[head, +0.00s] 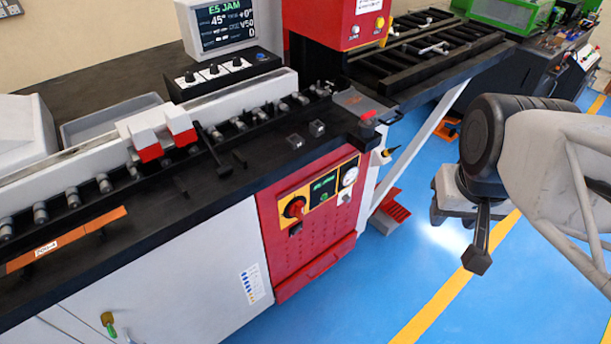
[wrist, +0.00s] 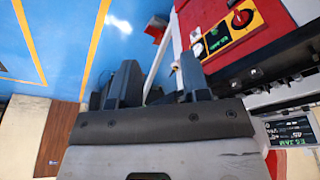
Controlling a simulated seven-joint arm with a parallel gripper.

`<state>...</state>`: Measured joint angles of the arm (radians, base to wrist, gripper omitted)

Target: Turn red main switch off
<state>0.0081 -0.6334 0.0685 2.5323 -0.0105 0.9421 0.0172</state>
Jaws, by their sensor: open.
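The red main switch (head: 294,207) is a round red knob on a yellow plate, on the red front panel of the bending machine in the head view. It also shows near the top right of the wrist view (wrist: 242,18). The exact angle of the knob is hard to read. My gripper (wrist: 158,80) is open and empty, its two dark fingers apart in the wrist view. In the head view my arm's end hangs over the blue floor at right, well to the right of the switch and apart from the panel.
A lit green display (head: 323,188) and a round gauge (head: 350,176) sit right of the switch. A red button (head: 367,118) stands at the bench corner above. The monitor (head: 222,25) reads "E5 JAM". A slanted white leg (head: 413,145) stands between panel and arm; open floor lies in front.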

